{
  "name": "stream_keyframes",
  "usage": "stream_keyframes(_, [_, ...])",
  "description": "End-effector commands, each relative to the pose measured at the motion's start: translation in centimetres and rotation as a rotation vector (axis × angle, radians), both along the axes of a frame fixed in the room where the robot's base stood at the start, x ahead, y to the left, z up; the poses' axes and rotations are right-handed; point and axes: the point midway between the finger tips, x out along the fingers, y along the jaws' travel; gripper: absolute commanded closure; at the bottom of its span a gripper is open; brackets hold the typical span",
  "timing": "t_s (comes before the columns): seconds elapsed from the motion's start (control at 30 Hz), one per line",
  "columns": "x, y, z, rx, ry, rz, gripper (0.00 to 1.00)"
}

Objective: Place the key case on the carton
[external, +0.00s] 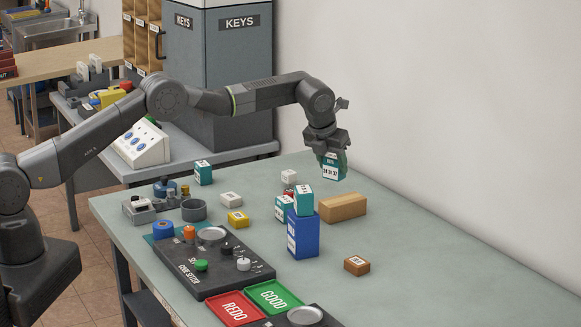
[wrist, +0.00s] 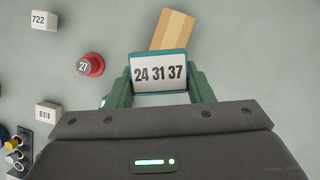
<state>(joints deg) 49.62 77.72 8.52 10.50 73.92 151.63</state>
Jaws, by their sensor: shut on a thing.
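My gripper (external: 328,150) is shut on a teal key case (external: 332,168) and holds it above the table. In the wrist view the key case (wrist: 158,72) sits between the two green fingers of my gripper (wrist: 158,94), its white label reading 24 31 37. The carton (external: 342,207), a plain tan box, lies on the table below the held case in the external view, apart from it. In the wrist view the carton (wrist: 174,29) shows just beyond the case, which hides its near end.
A blue box (external: 303,236) with a teal-and-white case (external: 304,200) on top stands left of the carton. Another teal case (external: 282,208) is beside it. A red round piece (wrist: 91,65) lies left in the wrist view. Table right of the carton is clear.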

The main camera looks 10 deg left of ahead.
Motion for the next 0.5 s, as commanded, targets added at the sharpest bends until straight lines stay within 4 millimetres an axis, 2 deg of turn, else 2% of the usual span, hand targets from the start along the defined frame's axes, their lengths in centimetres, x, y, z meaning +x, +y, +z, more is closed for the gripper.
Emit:
stream_keyframes(0.27, [-0.1, 0.0, -2.5, 0.0, 0.0, -0.001, 0.78])
stream_keyframes(0.5, [-0.1, -0.1, -6.1, -0.001, -0.001, -0.002, 0.78])
